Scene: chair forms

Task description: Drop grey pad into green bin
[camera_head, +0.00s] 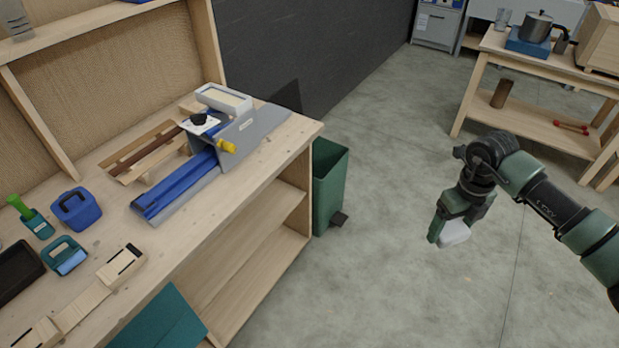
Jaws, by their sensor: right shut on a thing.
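My right gripper (447,232) comes in from the right and hangs over the open floor. It is shut on a small light-grey pad (456,233), which sticks out below the fingers. The green bin (328,190) stands on the floor against the end of the wooden workbench, to the left of the gripper. Its top is open and a dark pedal shows at its foot. The gripper and pad are clear of the bin, with floor between them in the picture. The inside bottom of the bin is hidden. My left gripper does not show.
The wooden workbench (262,172) fills the left, bearing a blue and grey cutting machine (180,185), a blue box (76,208) and small tools. A wooden table (540,62) with a pot (536,26) stands at the back right. The concrete floor between is clear.

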